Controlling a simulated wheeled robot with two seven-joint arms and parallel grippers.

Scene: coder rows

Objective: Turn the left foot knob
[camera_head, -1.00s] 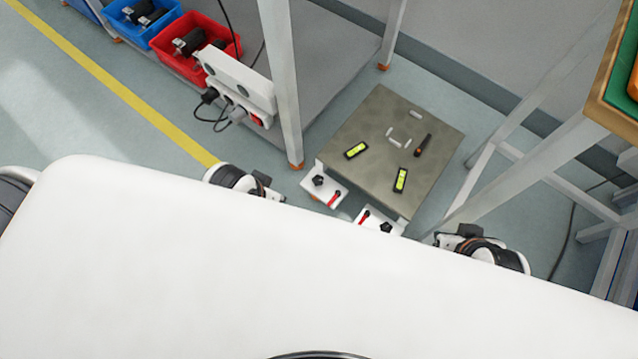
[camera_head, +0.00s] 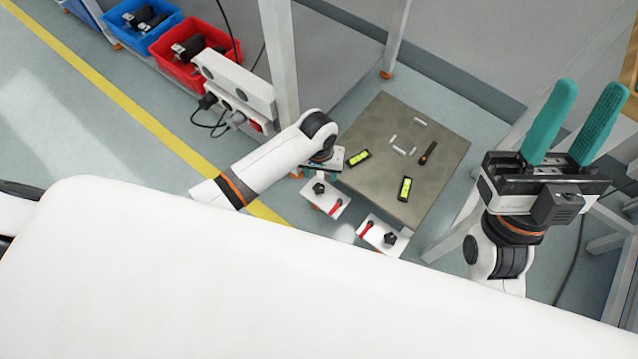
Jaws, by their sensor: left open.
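A low plate (camera_head: 385,180) stands on the floor, with two white foot brackets at its near edge. The left bracket (camera_head: 313,200) carries a black left foot knob (camera_head: 319,188) and a red lever (camera_head: 336,207). The right bracket (camera_head: 372,247) carries another black knob (camera_head: 390,238) and a red lever (camera_head: 367,229).
Two yellow-green levels (camera_head: 359,157) (camera_head: 405,188), a dark pen-like tool (camera_head: 428,153) and several small light bars lie on the plate. A table leg (camera_head: 280,60) and a power strip (camera_head: 235,85) stand left of it. Red (camera_head: 185,60) and blue (camera_head: 135,18) bins are further left.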

